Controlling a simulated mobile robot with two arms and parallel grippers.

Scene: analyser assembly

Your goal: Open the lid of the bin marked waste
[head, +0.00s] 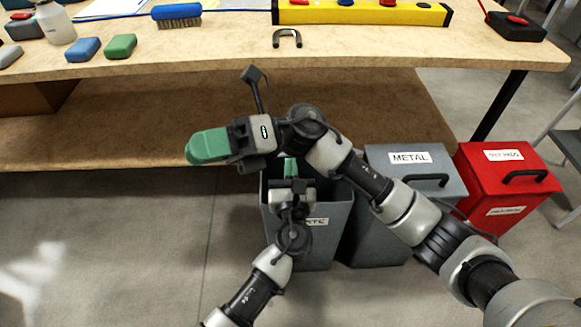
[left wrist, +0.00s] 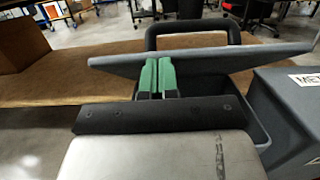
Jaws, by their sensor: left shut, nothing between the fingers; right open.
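The waste bin (head: 335,222) is grey, below the table, with its front label partly covered by my left arm. Its dark inside shows. In the left wrist view its grey lid (left wrist: 215,62) stands raised and tilted above the bin opening (left wrist: 228,105), with a black handle (left wrist: 190,28) beyond it. In the head view I cannot make out the lid behind my arms. My left gripper (head: 290,168) is shut and empty at the bin opening; its green fingers (left wrist: 157,78) overlap the lid, contact unclear. My right gripper (head: 208,147) is open and empty, left of the bin.
A grey metal bin (head: 408,158) and a red bin (head: 500,180), both lidded, stand to the right. The table (head: 350,55) and its lower shelf (head: 90,140) lie behind. My right arm crosses above the bins. The floor at left is clear.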

